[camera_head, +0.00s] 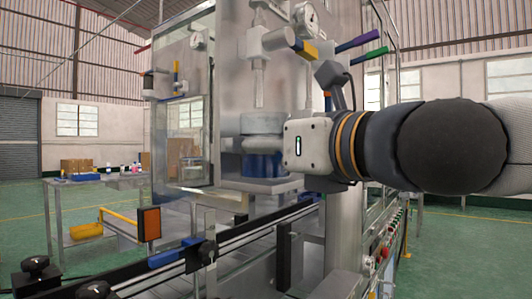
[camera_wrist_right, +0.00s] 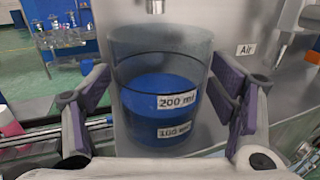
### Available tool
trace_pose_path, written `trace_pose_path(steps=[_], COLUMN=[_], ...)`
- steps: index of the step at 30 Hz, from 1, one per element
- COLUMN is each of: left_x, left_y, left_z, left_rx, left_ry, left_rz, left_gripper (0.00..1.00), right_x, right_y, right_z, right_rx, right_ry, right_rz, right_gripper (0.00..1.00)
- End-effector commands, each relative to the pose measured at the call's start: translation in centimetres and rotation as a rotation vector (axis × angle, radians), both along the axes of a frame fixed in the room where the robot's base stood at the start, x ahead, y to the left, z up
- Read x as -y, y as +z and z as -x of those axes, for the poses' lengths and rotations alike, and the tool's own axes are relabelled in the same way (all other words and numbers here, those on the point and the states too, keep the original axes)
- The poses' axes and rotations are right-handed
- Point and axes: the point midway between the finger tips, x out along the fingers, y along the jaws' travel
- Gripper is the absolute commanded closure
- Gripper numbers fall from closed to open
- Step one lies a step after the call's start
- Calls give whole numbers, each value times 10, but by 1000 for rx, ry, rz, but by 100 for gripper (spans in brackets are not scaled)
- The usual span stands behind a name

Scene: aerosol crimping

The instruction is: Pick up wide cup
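The wide cup (camera_wrist_right: 160,45) is a clear, round vessel, upright, with blue inside its lower part and labels on its front, one reading 200 ml. In the head view the cup (camera_head: 262,124) stands on a metal platform of the machine, partly hidden by my right gripper. My right gripper (camera_wrist_right: 165,88) has its fingers spread, one on each side of the cup. The pads are very close to the cup's sides; I cannot tell whether they touch. My left gripper is not in view.
A metal nozzle (camera_wrist_right: 155,6) hangs right above the cup. A metal panel with an Air label (camera_wrist_right: 245,50) stands behind and to the right. A conveyor rail (camera_head: 110,282) runs below. A table with boxes and bottles (camera_head: 100,178) stands at the far left.

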Motion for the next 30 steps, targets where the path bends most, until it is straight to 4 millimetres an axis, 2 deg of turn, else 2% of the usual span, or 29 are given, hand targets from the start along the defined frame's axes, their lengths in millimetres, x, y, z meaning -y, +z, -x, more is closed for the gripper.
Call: trace_pose_path(steps=[1, 6, 14, 17, 23, 30], left_x=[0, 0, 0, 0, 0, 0], left_y=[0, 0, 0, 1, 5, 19], left_z=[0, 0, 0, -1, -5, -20], left_rx=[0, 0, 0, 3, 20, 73], left_ry=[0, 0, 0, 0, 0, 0], left_rz=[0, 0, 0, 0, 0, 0], left_gripper=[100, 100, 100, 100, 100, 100], right_x=[0, 0, 0, 0, 23, 61], right_y=[0, 0, 1, 7, 10, 14], right_z=[0, 0, 0, 0, 32, 87], right_rx=[0, -1, 0, 1, 7, 14], right_ry=[0, 0, 0, -1, -1, -1], right_rz=[0, 1, 0, 0, -1, -3], right_gripper=[39, 75, 75, 75, 75, 75])
